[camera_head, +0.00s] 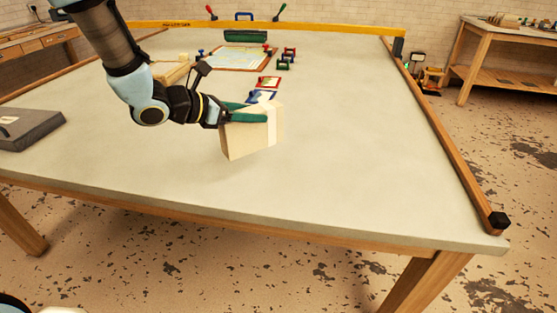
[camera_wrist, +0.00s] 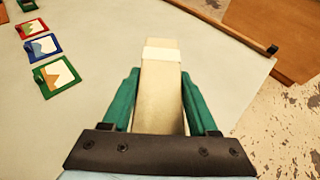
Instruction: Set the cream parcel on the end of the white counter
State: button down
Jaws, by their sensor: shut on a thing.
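The cream parcel (camera_head: 253,138) is a box with a pale band around it. My gripper (camera_head: 248,111) has green fingers and is shut on the parcel, one finger along each side. In the wrist view the parcel (camera_wrist: 161,85) stands between the two green fingers of my gripper (camera_wrist: 162,95). The parcel is over the white counter (camera_head: 360,170), toward its near middle. I cannot tell whether its lower edge touches the top. The near right corner of the counter is bare.
A wooden rail with a black end (camera_head: 497,220) runs along the right edge. A grey case (camera_head: 28,129) lies at the left. Small framed cards (camera_head: 262,96) and red and green items lie beyond the parcel. The front and right of the counter are clear.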

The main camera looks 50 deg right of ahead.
aim_at(224, 146)
jog(key=f, duration=0.2)
jog(key=d+f+p, duration=0.1)
jog(key=f, duration=0.2)
jog(key=shift+s, duration=0.2)
jog(key=shift+f+p, duration=0.8)
jog(key=shift+f, duration=1.6)
jog(key=shift+f, duration=0.15)
jog(key=shift+c, duration=0.8)
grip_release()
jog(key=shift+a, duration=0.1)
jog(key=shift+w+a+r, duration=0.2)
jog(key=shift+a, duration=0.1)
jog(key=b+v, duration=0.3)
jog(key=v, duration=0.8)
jog(key=shift+a+r, duration=0.1)
jog(key=shift+a, duration=0.1)
